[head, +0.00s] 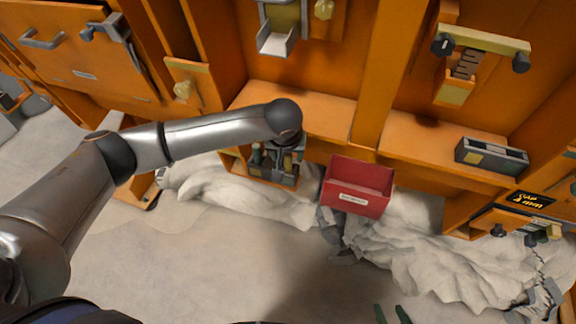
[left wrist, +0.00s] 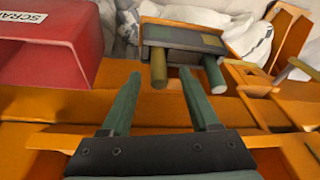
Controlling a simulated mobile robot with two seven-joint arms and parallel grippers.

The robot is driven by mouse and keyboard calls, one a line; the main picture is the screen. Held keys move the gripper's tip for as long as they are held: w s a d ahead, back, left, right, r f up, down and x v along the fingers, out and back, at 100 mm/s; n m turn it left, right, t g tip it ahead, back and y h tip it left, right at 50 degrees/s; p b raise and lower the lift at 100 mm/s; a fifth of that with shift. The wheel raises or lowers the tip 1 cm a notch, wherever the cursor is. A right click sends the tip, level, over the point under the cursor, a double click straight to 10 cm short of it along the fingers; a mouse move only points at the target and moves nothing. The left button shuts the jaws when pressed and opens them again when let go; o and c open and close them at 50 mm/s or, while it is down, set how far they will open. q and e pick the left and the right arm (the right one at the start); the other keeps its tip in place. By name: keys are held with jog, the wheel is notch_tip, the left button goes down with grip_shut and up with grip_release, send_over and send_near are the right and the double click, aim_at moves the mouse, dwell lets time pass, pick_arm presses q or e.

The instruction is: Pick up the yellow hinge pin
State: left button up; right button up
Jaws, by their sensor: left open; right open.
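In the left wrist view, a yellow-olive pin (left wrist: 158,68) sticks out of a dark holder (left wrist: 185,36), beside a green pin (left wrist: 214,74). The yellow pin appears between the open fingertips of my left gripper (left wrist: 163,82); I see no contact, and the depth gap is hard to judge. In the head view, my left gripper (head: 274,160) is over the holder at the ledge's front edge and hides most of it; I cannot make out the yellow pin there. My right gripper (head: 392,314) shows only its fingertips at the bottom edge, open and empty.
A red scrap bin (head: 358,187) stands close to the right of my left gripper in the head view. A grey box (head: 491,156) sits on the orange ledge further right. Pale crumpled sheeting (head: 245,195) lies below the ledge. The lower-middle floor is clear.

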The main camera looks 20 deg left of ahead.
aim_at(288, 167)
pick_arm(q)
jog(key=x, duration=0.4)
jog(key=shift+c, duration=0.3)
grip_shut()
dwell(0.4)
